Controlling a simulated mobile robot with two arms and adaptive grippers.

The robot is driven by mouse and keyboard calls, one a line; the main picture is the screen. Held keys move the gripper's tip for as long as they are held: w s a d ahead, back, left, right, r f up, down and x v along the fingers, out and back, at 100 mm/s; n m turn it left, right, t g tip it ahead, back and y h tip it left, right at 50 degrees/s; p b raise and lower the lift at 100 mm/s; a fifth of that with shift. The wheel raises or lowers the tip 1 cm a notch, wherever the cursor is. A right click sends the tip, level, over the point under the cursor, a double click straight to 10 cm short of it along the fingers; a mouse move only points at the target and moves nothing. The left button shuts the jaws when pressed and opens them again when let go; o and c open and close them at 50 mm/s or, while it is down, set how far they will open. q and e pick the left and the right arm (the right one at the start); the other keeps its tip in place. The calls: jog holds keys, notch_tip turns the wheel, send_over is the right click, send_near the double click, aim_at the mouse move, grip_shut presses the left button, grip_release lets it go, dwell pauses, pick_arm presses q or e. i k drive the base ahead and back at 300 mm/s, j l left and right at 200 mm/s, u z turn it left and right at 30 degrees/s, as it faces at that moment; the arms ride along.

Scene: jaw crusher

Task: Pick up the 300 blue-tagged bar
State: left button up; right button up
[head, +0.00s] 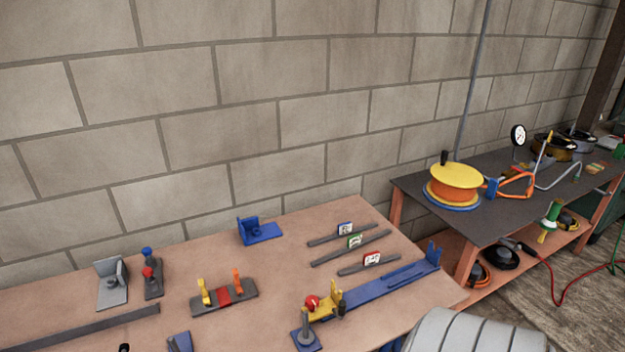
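Three dark flat bars with small upright tags lie side by side on the brown workbench (200,262), right of its middle. The blue-tagged bar (322,240) is the farthest back, closest to the wall. The green-tagged bar (328,258) lies in front of it, and the red-tagged bar (352,270) is nearest of the three. The bars lie apart from one another. The writing on the tags is too small to read. Neither of my grippers is in view.
A blue slotted fixture (395,284) with a yellow clamp (323,303) lies in front of the bars. A blue bracket (260,232) stands to their left. A grey fixture (224,297) is farther left. A dark table (470,222) with a yellow reel (456,176) stands right. The block wall is behind.

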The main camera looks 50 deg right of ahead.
aim_at(345, 229)
jog(key=k+l+u, duration=0.1)
jog(key=l, duration=0.35)
jog(key=k+l+u, duration=0.15)
jog(key=l, duration=0.25)
jog(key=l+u, duration=0.1)
jog(key=l, duration=0.35)
jog(key=k+l+u, duration=0.1)
jog(key=l, duration=0.3)
jog(key=k+l+u, duration=0.25)
jog(key=k+l, duration=0.2)
jog(key=l, duration=0.3)
